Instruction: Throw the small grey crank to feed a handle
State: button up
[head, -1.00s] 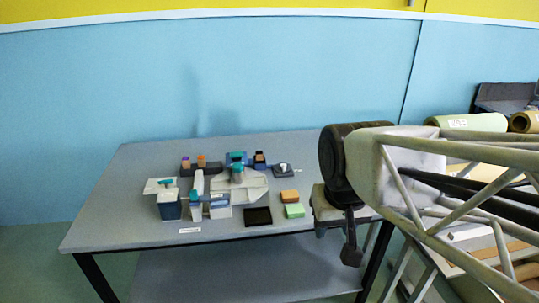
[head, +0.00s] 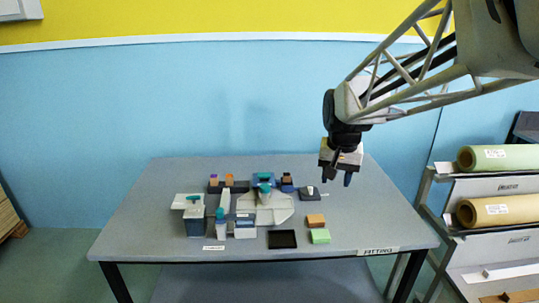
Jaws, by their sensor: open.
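A small dark grey block with a pale knob and a thin light arm pointing right, which looks like the crank (head: 309,192), sits on the table right of the main fixture. My gripper (head: 337,178) is open and empty, pointing down, a little to the right of the crank in the head view. Its height above the table is hard to tell. The fixture (head: 262,208) has a pale plate and teal-topped parts. I cannot pick out a handle among these small parts.
The grey table (head: 150,230) has free room at its left and right front. A black tray (head: 282,239), an orange block (head: 316,220) and a green block (head: 320,236) lie in front. A rack with a green roll (head: 482,158) and a kraft roll (head: 482,210) stands right.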

jog(key=w+f+m, duration=0.1)
jog(key=w+f, duration=0.2)
jog(key=w, duration=1)
jog(key=m+g, duration=0.2)
jog(key=m, duration=0.2)
send_over(311, 188)
notch_tip(311, 188, down, 20)
jog(key=shift+s+f, duration=0.1)
jog(key=shift+s, duration=0.05)
jog(key=shift+w+d+f, duration=0.1)
jog(key=shift+w+f, duration=0.25)
jog(key=shift+f, duration=0.1)
jog(key=shift+f, duration=3.8)
grip_shut()
